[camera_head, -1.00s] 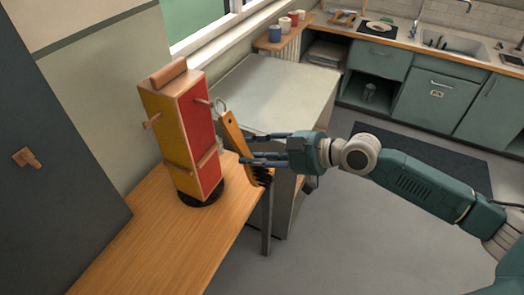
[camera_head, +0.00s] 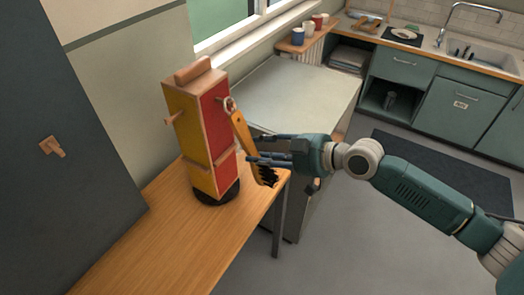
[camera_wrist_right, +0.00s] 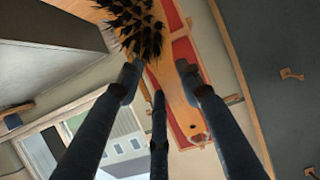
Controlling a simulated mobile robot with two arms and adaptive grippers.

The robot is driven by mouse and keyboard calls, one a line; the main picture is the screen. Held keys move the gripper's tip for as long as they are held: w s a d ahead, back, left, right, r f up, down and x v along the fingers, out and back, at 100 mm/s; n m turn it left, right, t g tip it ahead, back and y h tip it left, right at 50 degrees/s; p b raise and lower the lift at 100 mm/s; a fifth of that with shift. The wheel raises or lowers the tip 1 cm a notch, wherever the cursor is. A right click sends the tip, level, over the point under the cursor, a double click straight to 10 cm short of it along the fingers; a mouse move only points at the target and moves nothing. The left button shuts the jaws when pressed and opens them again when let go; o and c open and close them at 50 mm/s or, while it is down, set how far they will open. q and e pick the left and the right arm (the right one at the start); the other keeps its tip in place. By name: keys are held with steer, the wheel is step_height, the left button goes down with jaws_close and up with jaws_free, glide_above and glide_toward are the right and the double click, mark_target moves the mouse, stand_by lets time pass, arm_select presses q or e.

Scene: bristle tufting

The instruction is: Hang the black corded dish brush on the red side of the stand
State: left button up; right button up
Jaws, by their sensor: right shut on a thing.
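The stand (camera_head: 196,143) is a tall block on a round black base on the wooden table, with a yellow side facing left and a red side (camera_head: 215,120) facing right. Wooden pegs stick out of it. The dish brush (camera_head: 242,132) has a wooden handle, black bristles (camera_head: 268,178) at the lower end and a pale loop (camera_head: 229,103) at the top. My right gripper (camera_head: 252,150) is shut on the handle, beside the red side. The loop is at the upper red-side peg; I cannot tell whether it is around it. The wrist view shows the handle (camera_wrist_right: 174,92) between the fingers (camera_wrist_right: 160,85).
The wooden table (camera_head: 170,235) is bare in front of the stand. A grey cabinet top (camera_head: 300,90) lies behind the gripper. A dark panel (camera_head: 55,180) with a peg is at the left. Floor is free at the lower right.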

steer(key=o, duration=1.2)
steer(key=shift+o, duration=0.2)
steer(key=shift+s+d, duration=0.1)
steer(key=shift+v, duration=3.4)
